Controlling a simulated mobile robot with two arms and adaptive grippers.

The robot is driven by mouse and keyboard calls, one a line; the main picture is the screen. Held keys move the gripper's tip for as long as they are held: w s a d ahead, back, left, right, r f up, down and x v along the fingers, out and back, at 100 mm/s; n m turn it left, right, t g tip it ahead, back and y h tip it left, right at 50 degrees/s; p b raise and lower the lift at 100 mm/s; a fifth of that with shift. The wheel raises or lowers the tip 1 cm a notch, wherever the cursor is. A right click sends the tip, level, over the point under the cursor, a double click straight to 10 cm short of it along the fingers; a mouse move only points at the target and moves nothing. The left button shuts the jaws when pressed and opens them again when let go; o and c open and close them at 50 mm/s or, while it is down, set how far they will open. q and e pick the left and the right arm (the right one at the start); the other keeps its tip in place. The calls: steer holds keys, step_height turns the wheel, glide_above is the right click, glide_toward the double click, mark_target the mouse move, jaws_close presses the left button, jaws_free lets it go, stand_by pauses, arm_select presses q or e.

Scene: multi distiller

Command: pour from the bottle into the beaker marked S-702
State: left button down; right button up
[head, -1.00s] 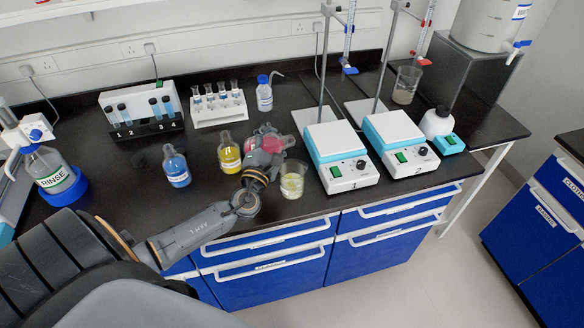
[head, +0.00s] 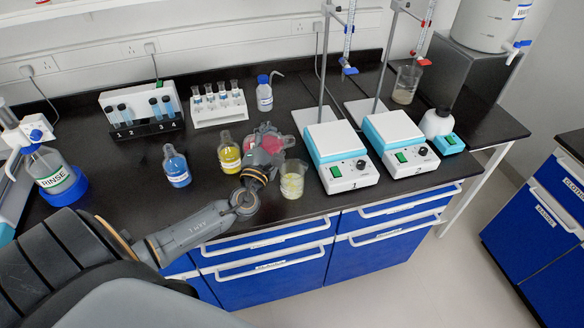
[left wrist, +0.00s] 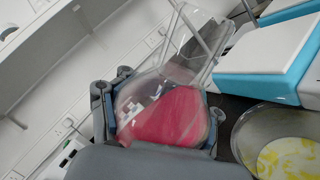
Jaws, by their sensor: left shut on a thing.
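My left gripper (head: 266,146) is shut on a clear conical bottle of pink-red liquid (left wrist: 165,118), above the bench and left of a beaker. In the left wrist view the bottle stands between the two fingers, its neck leaning up and to the right in the picture; its white label is too blurred to read. In the head view the gripper hides most of it. The glass beaker (head: 293,182) with pale yellow contents stands upright at the bench's front edge. It also shows in the left wrist view (left wrist: 278,140). I cannot read a S-702 mark on it. My right gripper is not in view.
Two hotplates (head: 343,172) stand right of the beaker. A yellow flask (head: 229,155) and a blue flask (head: 177,168) stand left of my gripper. Tube racks (head: 217,107) and a wash bottle (head: 264,95) are behind.

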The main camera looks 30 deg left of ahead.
arm_select(q)
steer(key=shift+w, duration=0.25)
steer(key=shift+s+r+m, duration=0.15)
steer(key=shift+s+m, duration=0.05)
steer(key=shift+m, duration=0.1)
steer(key=shift+w, duration=0.15)
steer(key=shift+r, duration=0.1)
steer(key=shift+f+m, duration=0.25)
steer(key=shift+m, duration=0.05)
stand_by(0.3)
steer(key=shift+s, duration=0.2)
steer(key=shift+w+a+f+m, duration=0.1)
steer(key=shift+w+f+m, duration=0.1)
steer(key=shift+m, duration=0.1)
